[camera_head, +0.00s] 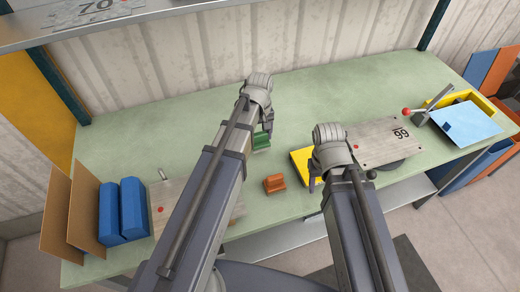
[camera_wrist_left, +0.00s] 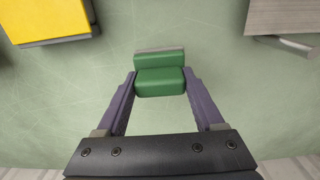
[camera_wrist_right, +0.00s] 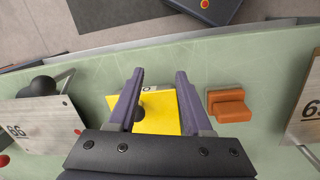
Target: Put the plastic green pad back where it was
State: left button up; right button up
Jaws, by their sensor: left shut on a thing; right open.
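The green pad (camera_head: 261,143) is a small stepped block near the middle of the green table. It also shows in the left wrist view (camera_wrist_left: 160,82), between the fingertips. My left gripper (camera_wrist_left: 160,78) is shut on the green pad from both sides. In the head view the left gripper (camera_head: 266,131) hides part of the pad; whether the pad touches the table I cannot tell. My right gripper (camera_wrist_right: 160,78) is open and empty, over the yellow block (camera_wrist_right: 158,118). In the head view the right gripper (camera_head: 315,182) is beside the yellow block (camera_head: 300,158).
An orange pad (camera_head: 274,184) sits on the table (camera_head: 345,95) between my arms. Blue blocks (camera_head: 122,210) and brown panels (camera_head: 70,210) stand at the left. The table's back middle is clear.

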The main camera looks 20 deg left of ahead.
aim_at(260, 144)
pick_arm(q)
jog(key=shift+f+b, duration=1.8)
jog(key=shift+f, duration=0.35)
pick_arm(e)
jog(key=shift+f, duration=2.15)
pick_arm(q)
jog(key=shift+f, duration=0.25)
pick_arm(e)
jog(key=shift+f, duration=0.2)
pick_arm(q)
jog(key=o, duration=1.4)
jog(key=shift+r, duration=0.1)
jog(key=shift+o, duration=0.2)
pick_arm(e)
jog(key=shift+r, duration=0.15)
pick_arm(q)
notch_tip(260, 144, up, 12)
jog(key=p, duration=1.2)
jog(key=shift+r, duration=0.2)
jog(key=s+d+m+y, duration=0.1)
jog(key=s+d+m, duration=0.9)
jog(key=s, duration=0.4)
jog(key=shift+s+d+m, duration=0.2)
jog(key=shift+d+m, duration=0.05)
jog(key=shift+m, duration=0.05)
pick_arm(e)
notch_tip(260, 144, up, 12)
